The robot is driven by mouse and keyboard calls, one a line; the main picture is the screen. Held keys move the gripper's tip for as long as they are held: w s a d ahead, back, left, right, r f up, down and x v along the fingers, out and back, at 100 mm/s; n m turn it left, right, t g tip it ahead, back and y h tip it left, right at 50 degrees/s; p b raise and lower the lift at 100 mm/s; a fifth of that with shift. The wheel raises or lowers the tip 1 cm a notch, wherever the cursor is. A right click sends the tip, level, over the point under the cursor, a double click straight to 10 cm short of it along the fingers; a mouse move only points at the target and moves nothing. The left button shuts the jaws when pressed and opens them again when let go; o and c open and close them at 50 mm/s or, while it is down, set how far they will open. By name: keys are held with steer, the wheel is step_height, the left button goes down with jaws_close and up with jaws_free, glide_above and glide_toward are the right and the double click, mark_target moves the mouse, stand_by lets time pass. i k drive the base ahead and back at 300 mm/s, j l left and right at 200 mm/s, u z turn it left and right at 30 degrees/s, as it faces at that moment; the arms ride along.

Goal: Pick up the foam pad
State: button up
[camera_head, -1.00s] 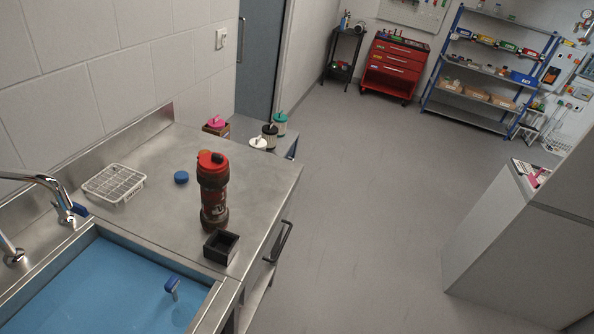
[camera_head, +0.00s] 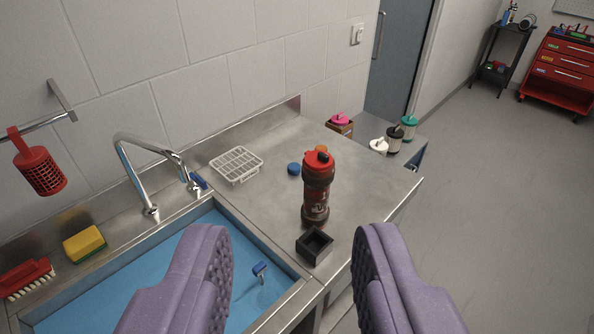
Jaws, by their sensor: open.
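The foam pad (camera_head: 85,244) appears to be the yellow block with a green underside at the far left. It lies on the metal ledge behind the sink, against the wall-side upstand. My gripper (camera_head: 292,242) shows as two purple padded fingers at the bottom of the view. The fingers are wide apart with nothing between them. They are in front of the sink and counter, to the right of the pad and well apart from it.
The blue-bottomed sink (camera_head: 150,272) has a curved tap (camera_head: 150,140) behind it. A red brush (camera_head: 28,277) lies left of the pad, and a red basket (camera_head: 40,172) hangs above. A red bottle (camera_head: 317,188), black box (camera_head: 314,246) and white rack (camera_head: 237,164) stand on the counter.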

mark_target(295, 168)
steer(key=i+l+u, duration=0.1)
steer(key=i+l, duration=0.2)
steer(key=i+l+u, duration=0.1)
steer(key=i+l, duration=0.25)
steer(key=i+l+u, duration=0.1)
steer(key=i+l, duration=0.5)
steer(key=l, duration=0.2)
steer(key=i+l+u, duration=0.15)
steer(key=i+l, duration=0.15)
steer(key=i+l+u, duration=0.1)
steer(key=i+l, duration=0.15)
steer(key=l, duration=0.25)
steer(key=i+l+u, duration=0.1)
steer(key=i+l, duration=0.15)
steer(key=l, duration=0.2)
